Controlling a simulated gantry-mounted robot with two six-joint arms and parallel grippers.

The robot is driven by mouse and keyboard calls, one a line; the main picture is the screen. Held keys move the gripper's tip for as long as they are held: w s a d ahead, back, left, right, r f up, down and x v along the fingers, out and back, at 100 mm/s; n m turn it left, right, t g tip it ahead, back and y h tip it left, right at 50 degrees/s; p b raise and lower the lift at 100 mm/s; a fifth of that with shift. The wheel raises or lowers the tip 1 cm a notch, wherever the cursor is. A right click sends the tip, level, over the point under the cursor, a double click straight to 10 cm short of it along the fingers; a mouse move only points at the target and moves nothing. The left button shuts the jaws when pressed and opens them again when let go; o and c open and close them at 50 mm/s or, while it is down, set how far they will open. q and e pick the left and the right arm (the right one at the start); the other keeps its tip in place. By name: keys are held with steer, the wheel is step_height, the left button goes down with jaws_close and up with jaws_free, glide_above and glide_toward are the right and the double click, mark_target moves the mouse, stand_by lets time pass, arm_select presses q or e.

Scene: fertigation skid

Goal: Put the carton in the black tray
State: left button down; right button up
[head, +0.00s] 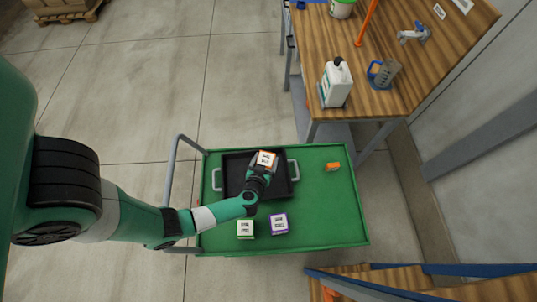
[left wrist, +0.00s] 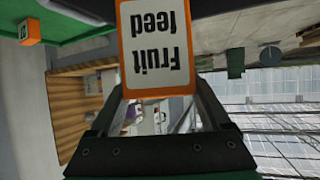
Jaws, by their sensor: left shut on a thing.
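The orange-edged carton (head: 265,158) has a white label that reads "Fruit feed" upside down in the left wrist view (left wrist: 160,48). My left gripper (head: 261,168) is shut on this carton; its jaws show below the carton in the left wrist view (left wrist: 158,92). The black tray (head: 232,168) with grey handles lies on the green cart top. The carton appears over the far right part of the tray; I cannot tell whether it touches the floor of the tray. My gripper and forearm hide part of the tray. My right gripper is not in view.
A green-edged carton (head: 245,229) and a purple-edged carton (head: 279,223) stand on the green cart (head: 325,215) in front of the tray. A small orange item (head: 332,167) lies at the right. A wooden bench (head: 380,100) with a white jug (head: 337,84) stands beyond the cart.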

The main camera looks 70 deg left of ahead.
arm_select(q)
steer(key=shift+w+a+f+b, duration=0.2)
steer(key=shift+w+a+f, duration=0.05)
steer(key=shift+f, duration=0.3)
steer(key=shift+w+a+f+b, duration=0.15)
steer(key=shift+w+a+f, duration=0.05)
steer(key=shift+f, duration=0.3)
steer(key=shift+w+a+f, duration=0.25)
steer(key=shift+w, duration=0.05)
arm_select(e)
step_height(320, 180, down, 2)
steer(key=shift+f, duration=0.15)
arm_select(q)
steer(key=f+b, duration=0.4)
steer(key=shift+w+a, duration=0.3)
steer(key=shift+s, duration=0.1)
steer(key=shift+r, duration=0.1)
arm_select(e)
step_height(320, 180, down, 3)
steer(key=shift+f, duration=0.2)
